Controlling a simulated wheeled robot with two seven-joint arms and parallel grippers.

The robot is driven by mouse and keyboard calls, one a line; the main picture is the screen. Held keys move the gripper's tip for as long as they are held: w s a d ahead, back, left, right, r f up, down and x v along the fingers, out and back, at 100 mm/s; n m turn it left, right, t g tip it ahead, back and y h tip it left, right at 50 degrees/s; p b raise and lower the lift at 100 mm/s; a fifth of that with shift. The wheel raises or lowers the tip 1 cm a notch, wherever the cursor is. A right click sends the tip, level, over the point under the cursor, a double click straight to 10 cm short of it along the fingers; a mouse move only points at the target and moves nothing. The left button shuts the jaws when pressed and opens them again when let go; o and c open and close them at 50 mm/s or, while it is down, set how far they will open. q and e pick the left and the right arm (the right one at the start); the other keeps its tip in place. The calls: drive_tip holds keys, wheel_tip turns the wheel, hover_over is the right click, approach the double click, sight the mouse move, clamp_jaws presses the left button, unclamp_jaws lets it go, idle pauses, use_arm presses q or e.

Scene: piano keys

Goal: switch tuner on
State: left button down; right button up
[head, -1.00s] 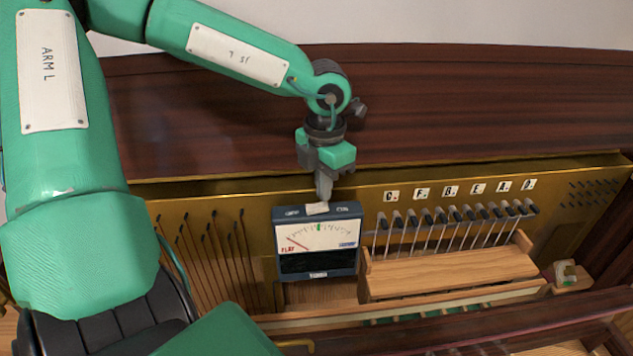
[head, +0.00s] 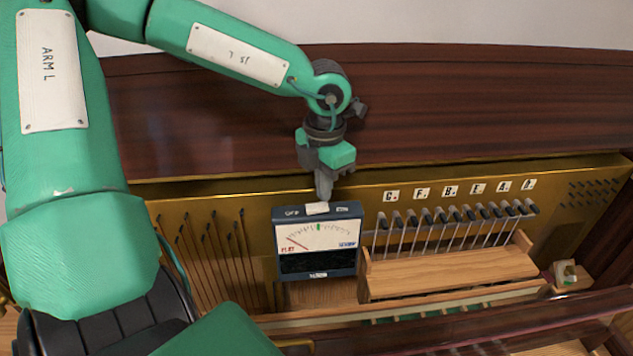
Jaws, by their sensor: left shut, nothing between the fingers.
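The tuner (head: 317,264) is a dark blue-grey box with a white dial face, standing upright in front of the brass plate. Its needle leans left toward the red lettering. A pale switch (head: 317,208) sits on its top edge, between the OFF label on the left and another label on the right. My left gripper (head: 324,199) is shut and empty, pointing down with its fingertips just above and slightly right of the switch. I cannot tell whether they touch it. My right gripper is not in view.
Slim rods (head: 209,250) stand on the left. A small pale block (head: 566,273) lies at the right. The dark wood panel (head: 480,110) rises behind.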

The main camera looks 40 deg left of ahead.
sight(323, 205)
use_arm(q)
drive_tip(key=shift+f+b, duration=0.25)
drive_tip(key=shift+b, duration=0.1)
idle(0.7)
drive_tip(key=shift+f+b, duration=0.75)
drive_tip(key=shift+b, duration=0.15)
idle(0.4)
drive_tip(key=shift+r, duration=0.15)
drive_tip(key=shift+r+p, duration=0.3)
drive_tip(key=shift+r, duration=0.3)
drive_tip(key=shift+r+p, duration=1)
drive_tip(key=shift+r, duration=1.8)
